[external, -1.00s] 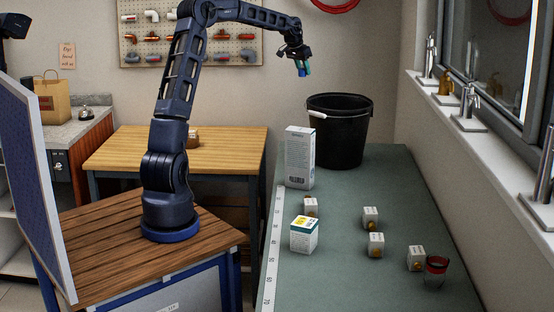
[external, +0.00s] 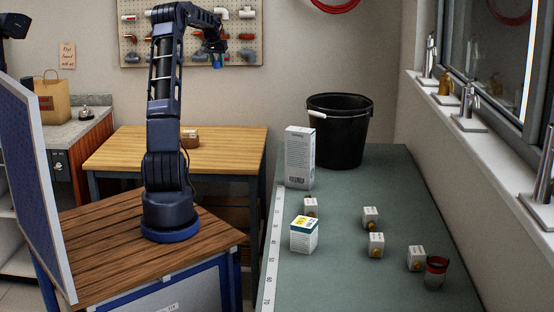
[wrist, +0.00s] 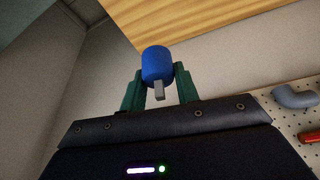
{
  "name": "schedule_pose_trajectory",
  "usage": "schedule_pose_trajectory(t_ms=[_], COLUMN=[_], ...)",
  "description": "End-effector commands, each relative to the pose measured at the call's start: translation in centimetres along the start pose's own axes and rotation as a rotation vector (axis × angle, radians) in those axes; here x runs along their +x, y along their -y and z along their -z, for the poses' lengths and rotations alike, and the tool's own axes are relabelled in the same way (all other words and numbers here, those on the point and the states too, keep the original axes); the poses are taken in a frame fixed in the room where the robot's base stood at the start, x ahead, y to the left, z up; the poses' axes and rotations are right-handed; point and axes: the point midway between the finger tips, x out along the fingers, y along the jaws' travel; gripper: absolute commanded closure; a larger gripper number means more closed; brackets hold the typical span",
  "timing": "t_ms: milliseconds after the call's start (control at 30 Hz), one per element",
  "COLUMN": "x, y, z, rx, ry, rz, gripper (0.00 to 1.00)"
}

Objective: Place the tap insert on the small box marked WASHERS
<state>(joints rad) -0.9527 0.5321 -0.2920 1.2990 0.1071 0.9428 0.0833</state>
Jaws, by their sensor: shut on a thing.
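My gripper (external: 220,56) is raised high in front of the pegboard, well above the wooden table. In the wrist view my gripper (wrist: 159,82) has its green fingers closed on either side of a blue rounded piece with a grey square stem, which I take as the tap insert (wrist: 157,62). Several small white boxes stand on the green bench: one (external: 310,206) behind the yellow-and-white carton, one (external: 370,217), one (external: 376,243) and one (external: 416,257) further right. Brassy pieces show at these boxes. Their lettering is too small to read, so I cannot tell which is marked WASHERS.
A tall white box (external: 299,157), a yellow-and-white carton (external: 304,236), a black bucket (external: 340,135) and a red-rimmed cup (external: 436,272) stand on the green bench (external: 345,275).

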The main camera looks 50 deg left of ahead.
Motion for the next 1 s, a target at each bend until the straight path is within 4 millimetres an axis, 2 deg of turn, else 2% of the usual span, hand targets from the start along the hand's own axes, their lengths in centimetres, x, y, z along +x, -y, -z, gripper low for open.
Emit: schedule_pose_trajectory(t_ms=[33,200,533,1000], x=[-0.1,-0.5,-1.1,8.1], y=[2.4,8.2,15.4,15.2], z=[-0.1,-0.7,-1.9,-5.7], rx=[-0.027,-0.093,-0.174,-0.17], ry=[-0.001,-0.002,-0.003,0.0], rz=[0.013,0.045,0.085,0.082], gripper=[0.91,0.91,0.91,0.91])
